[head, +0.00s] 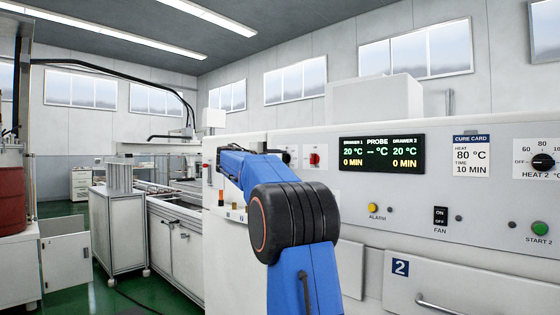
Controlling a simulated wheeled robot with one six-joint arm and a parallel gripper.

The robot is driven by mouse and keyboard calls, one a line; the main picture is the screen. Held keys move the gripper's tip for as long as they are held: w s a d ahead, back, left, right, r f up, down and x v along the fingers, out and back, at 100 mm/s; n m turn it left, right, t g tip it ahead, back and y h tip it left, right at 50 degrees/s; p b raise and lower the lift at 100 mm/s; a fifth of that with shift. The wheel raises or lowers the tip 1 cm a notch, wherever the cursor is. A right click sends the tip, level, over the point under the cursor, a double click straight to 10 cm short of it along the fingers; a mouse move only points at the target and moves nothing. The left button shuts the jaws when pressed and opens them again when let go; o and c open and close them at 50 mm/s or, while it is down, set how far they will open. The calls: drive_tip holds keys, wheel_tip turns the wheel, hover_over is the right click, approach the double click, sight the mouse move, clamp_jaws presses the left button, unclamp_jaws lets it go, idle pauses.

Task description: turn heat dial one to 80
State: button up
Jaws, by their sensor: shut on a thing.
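My blue arm reaches from the lower middle of the head view to the left part of the white control panel. My gripper (283,154) is small and dark there, mostly hidden behind the arm's end, and is shut at the panel face. Heat dial one is not clearly visible; the gripper and arm cover its place, so its setting cannot be read. The display (382,154) shows drawer 1 at 20 °C and 0 MIN, and drawer 2 the same. The cure card (472,156) reads heat 80 °C, time 10 MIN.
A red knob (315,159) sits just right of the gripper. Heat 2 dial (542,161) points to OFF at the far right. Below are an alarm button (372,207), a fan switch (440,215), a green start 2 button (540,228) and drawer 2 (460,290).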

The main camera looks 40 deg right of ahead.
drive_tip(key=shift+f, duration=0.15)
drive_tip(key=o, duration=1.1)
drive_tip(key=a, duration=0.5)
drive_tip(key=s+a, duration=0.1)
drive_tip(key=a, duration=1.1)
drive_tip(key=shift+s+a, duration=0.2)
